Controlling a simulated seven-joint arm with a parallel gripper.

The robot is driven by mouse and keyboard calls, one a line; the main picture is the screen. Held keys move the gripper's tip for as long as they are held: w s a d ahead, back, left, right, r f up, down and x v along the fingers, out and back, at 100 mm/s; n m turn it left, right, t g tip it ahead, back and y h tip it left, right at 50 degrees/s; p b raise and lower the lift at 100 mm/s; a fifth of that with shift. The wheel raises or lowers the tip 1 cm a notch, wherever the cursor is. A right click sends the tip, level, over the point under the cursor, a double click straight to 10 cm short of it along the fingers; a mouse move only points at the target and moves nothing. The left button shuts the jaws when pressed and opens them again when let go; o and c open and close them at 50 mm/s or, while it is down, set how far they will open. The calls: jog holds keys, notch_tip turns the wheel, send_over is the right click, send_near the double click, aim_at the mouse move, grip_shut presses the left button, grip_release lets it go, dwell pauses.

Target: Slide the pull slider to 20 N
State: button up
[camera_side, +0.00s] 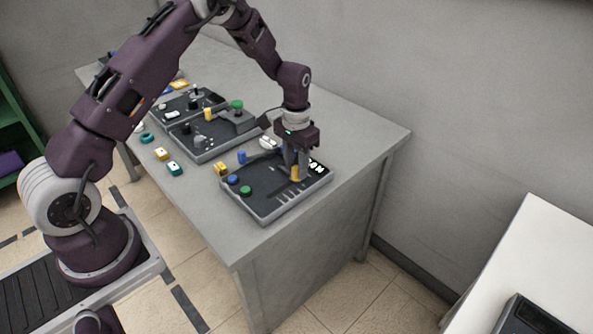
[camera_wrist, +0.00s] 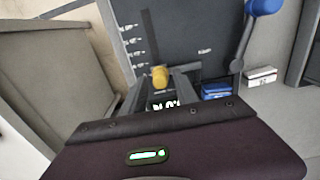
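The pull slider's yellow knob (camera_side: 295,172) stands on the nearest dark control panel (camera_side: 262,210). In the wrist view the knob (camera_wrist: 160,76) is at the near end of a dark straight track (camera_wrist: 150,35). My gripper (camera_side: 297,170) points down at the knob, with one finger on each side of it. In the wrist view my gripper (camera_wrist: 163,80) shows the knob between its fingertips; I cannot tell whether they touch it. A lit display (camera_side: 316,166) is beside the knob, partly hidden by my gripper. Its reading and the scale labels (camera_wrist: 130,40) are not clearly legible.
A blue-knobbed lever (camera_wrist: 262,6) stands right of the track. Other panels (camera_side: 212,137) and small yellow and teal blocks (camera_side: 174,168) lie farther along the grey table (camera_side: 360,140).

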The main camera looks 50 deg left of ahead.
aim_at(285, 187)
grip_shut()
jog(key=shift+s, duration=2.05)
jog(key=shift+o, duration=0.4)
grip_release()
jog(key=shift+r, duration=0.1)
